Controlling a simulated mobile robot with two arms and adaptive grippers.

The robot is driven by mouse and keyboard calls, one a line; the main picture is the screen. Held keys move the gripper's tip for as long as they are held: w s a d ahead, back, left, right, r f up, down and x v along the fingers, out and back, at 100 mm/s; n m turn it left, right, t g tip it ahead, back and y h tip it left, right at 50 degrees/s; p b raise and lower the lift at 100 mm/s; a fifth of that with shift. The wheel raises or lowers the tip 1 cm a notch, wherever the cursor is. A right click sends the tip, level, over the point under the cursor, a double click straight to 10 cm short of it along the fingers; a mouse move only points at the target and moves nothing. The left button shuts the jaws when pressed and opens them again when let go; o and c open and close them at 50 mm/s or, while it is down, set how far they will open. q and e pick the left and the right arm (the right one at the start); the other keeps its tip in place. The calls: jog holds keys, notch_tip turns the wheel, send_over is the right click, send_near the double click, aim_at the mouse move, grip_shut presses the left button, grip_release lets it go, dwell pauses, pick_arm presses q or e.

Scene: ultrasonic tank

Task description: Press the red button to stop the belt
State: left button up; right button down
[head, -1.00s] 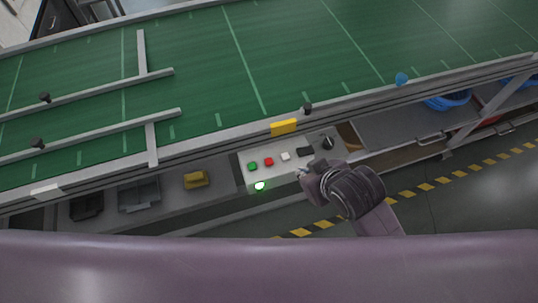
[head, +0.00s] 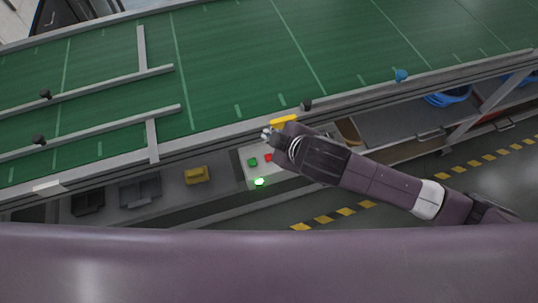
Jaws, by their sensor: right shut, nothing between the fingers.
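The red button (head: 268,157) sits on a pale control panel (head: 251,174) under the near edge of the belt. A green button (head: 252,162) is just left of it, and a green lamp (head: 259,182) glows on the panel's front. My right gripper (head: 266,134) is shut and empty. In the picture it is just above the red button, and I cannot tell its height over the panel. My right arm hides the right part of the panel. The green belt (head: 300,60) spans the upper view. My left gripper is not in view.
The belt's metal side rail (head: 217,134) runs close to my right gripper, with a yellow block (head: 284,119) on it. A yellow object (head: 196,174) and grey bins (head: 139,191) are on the shelf to the left.

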jog(key=shift+f, duration=0.1)
jog(key=b, duration=0.8)
send_over(270, 153)
jog(key=s, duration=0.2)
notch_tip(270, 153, down, 8)
jog(key=shift+r, duration=0.15)
jog(key=shift+f, duration=0.4)
jog(key=shift+f, duration=0.2)
dwell(0.3)
jog(key=shift+f, duration=0.25)
